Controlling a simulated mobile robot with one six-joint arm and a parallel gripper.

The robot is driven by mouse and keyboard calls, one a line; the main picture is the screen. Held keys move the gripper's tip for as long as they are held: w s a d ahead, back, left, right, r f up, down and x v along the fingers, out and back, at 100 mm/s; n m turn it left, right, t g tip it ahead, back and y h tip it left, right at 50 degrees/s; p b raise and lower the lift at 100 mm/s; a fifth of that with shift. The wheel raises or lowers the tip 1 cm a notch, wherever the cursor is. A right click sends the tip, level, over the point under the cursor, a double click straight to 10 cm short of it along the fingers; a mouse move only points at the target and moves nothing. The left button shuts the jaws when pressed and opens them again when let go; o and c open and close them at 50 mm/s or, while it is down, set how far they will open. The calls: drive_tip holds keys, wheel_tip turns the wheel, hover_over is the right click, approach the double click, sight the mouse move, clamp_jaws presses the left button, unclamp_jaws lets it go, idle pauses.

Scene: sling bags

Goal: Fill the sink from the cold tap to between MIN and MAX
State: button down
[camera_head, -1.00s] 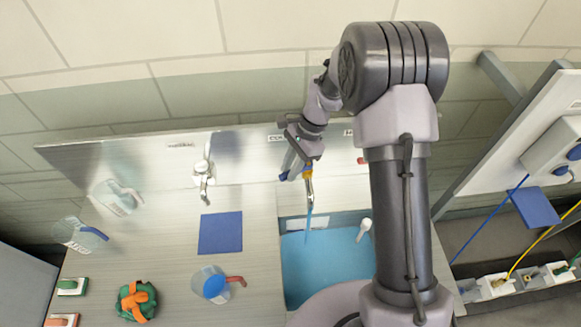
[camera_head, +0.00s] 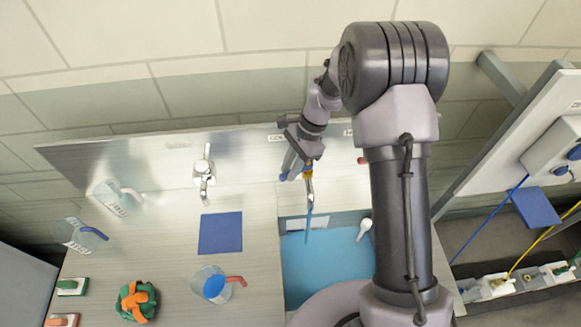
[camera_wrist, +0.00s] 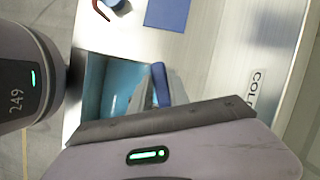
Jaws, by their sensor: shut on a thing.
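The sink (camera_head: 283,222) is set in the counter beside my arm, with blue water (camera_head: 325,262) in it. A thin blue stream (camera_head: 308,228) falls from the cold tap's spout (camera_head: 309,188) into it. My gripper (camera_head: 293,166) is at the tap, shut on its blue lever (camera_head: 285,174). The lever also shows in the wrist view (camera_wrist: 161,84), near the COLD label (camera_wrist: 256,92). My arm hides the sink's right side. A pale strip lies on the sink's back wall, but I cannot read MIN or MAX marks or the level against them.
Another tap (camera_head: 204,172) stands to the left, with a blue mat (camera_head: 220,233) below it. A jug with a red handle (camera_head: 211,284) and a green and orange bundle (camera_head: 136,300) are on the left counter. A white scoop-like thing (camera_head: 364,229) is at the sink's back right.

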drive_tip(key=shift+w, duration=0.1)
drive_tip(key=shift+w+a+r+m+t+b, duration=0.1)
drive_tip(key=shift+w+m+t+b, duration=0.3)
drive_tip(key=shift+m+b, duration=0.35)
drive_tip(key=shift+w+a+f+m+t+b, duration=0.1)
drive_tip(key=shift+w+m+t+b, duration=0.3)
drive_tip(key=shift+m, duration=0.6)
drive_tip(key=shift+w+a+r+m+t+b, duration=0.1)
drive_tip(key=shift+w+m+t+b, duration=0.2)
drive_tip(key=shift+m+b, duration=0.5)
drive_tip(key=shift+w, duration=0.1)
drive_tip(key=c, duration=1.2)
unclamp_jaws()
drive_tip(key=shift+d, duration=0.1)
drive_tip(key=shift+c, duration=0.2)
drive_tip(key=p+v, duration=0.2)
drive_tip(key=v, duration=1.5)
drive_tip(key=shift+d, duration=0.25)
